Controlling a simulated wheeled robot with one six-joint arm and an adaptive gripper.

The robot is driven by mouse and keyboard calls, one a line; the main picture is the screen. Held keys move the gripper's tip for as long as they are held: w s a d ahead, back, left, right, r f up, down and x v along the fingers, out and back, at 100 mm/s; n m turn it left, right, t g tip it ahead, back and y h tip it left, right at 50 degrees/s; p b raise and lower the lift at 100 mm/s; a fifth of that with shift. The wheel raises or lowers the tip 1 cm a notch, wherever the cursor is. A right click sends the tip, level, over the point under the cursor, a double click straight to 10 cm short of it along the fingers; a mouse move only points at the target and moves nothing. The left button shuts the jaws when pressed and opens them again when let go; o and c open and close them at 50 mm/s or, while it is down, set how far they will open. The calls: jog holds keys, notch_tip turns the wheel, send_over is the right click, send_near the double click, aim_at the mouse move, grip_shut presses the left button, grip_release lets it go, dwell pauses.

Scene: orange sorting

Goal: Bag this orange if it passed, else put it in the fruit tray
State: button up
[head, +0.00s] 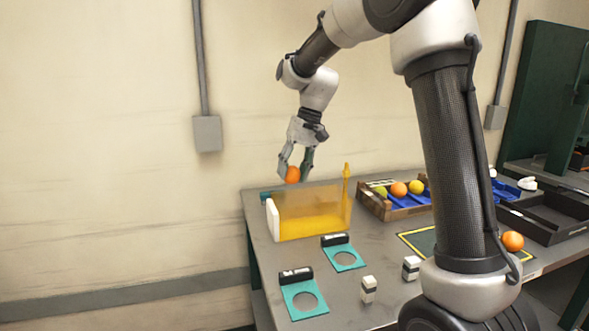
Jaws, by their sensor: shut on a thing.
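My gripper (295,166) points down and is shut on an orange (293,175). It holds the orange in the air above the far rim of a see-through yellow bag-like holder (315,215). I cannot tell from this one view whether the orange is right over the holder's opening or behind it. The holder has a white panel at its left end and seems empty. The fruit tray (374,204), a wooden crate with blue inside, stands to the right and holds several fruits, orange and yellow-green. No clear pass or fail sign is readable.
Two teal plates with round holes (324,312) (330,258) and black blocks lie in front. Two small white-and-black blocks (368,290) (411,268) stand nearby. Another orange (512,240) sits right of my arm by a yellow-edged dark mat (416,241). A black tray (548,222) is farther right.

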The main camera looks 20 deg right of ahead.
aim_at(294, 181)
jog(key=shift+f, duration=2.5)
jog(key=shift+f, duration=0.4)
jog(key=shift+f, duration=2.9)
jog(key=o, duration=1.1)
jog(key=shift+r, duration=0.1)
jog(key=shift+r, duration=3.9)
jog(key=shift+d, duration=0.1)
